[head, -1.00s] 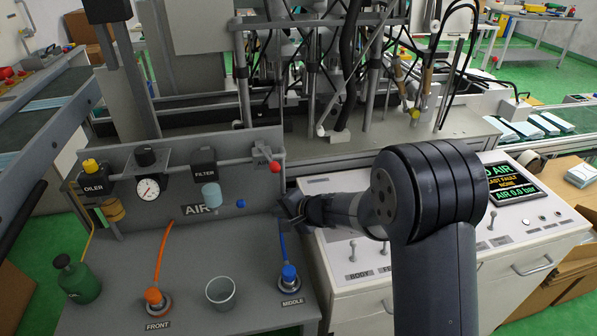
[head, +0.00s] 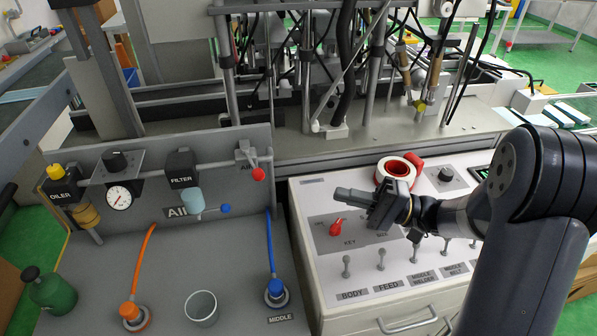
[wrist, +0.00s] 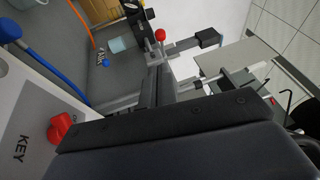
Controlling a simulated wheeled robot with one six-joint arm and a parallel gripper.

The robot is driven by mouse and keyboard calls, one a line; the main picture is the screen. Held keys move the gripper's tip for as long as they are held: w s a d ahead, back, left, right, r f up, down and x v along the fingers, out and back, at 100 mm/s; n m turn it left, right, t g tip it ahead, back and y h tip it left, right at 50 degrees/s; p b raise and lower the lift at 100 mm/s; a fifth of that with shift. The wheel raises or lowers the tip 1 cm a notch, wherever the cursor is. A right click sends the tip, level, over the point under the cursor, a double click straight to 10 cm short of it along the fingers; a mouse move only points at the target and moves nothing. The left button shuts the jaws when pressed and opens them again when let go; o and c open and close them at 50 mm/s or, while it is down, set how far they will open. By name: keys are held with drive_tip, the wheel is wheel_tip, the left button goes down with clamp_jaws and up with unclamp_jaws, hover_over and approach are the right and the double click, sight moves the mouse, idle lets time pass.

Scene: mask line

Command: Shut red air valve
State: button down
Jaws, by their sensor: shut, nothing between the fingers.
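The red air valve shows in the head view as a grey valve body with a short lever ending in a red ball (head: 258,174), at the right end of the pipe on the grey air panel (head: 232,150). The lever points down and to the right. In the wrist view the red ball (wrist: 160,34) shows near the top middle. My gripper (head: 342,194) is shut and empty. It is right of the valve, clearly apart from it, above the white console's key area, with its fingers pointing left. In the wrist view the dark gripper body fills the lower part.
A red key switch (head: 337,228) is just below my gripper on the white console (head: 310,262). A blue knob (head: 225,209), a gauge (head: 119,197) and a cup (head: 201,308) are to the left. Toggle levers (head: 381,260) stand in front.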

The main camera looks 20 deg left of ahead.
drive_tip(key=p, duration=0.3)
approach(253, 165)
drive_tip(key=s+a, duration=0.3)
drive_tip(key=a, duration=0.1)
drive_tip(key=shift+w+d+r, duration=0.15)
drive_tip(key=shift+d+r, duration=0.05)
drive_tip(key=shift+r, duration=0.2)
drive_tip(key=shift+b, duration=0.4)
drive_tip(key=s+a+t+b, duration=0.1)
drive_tip(key=b, duration=0.1)
drive_tip(key=s+m+t+b, duration=0.1)
drive_tip(key=b, duration=0.1)
drive_tip(key=shift+s+a+m+t, duration=0.25)
drive_tip(key=shift+a+m+t, duration=0.05)
drive_tip(key=shift+a+t, duration=0.1)
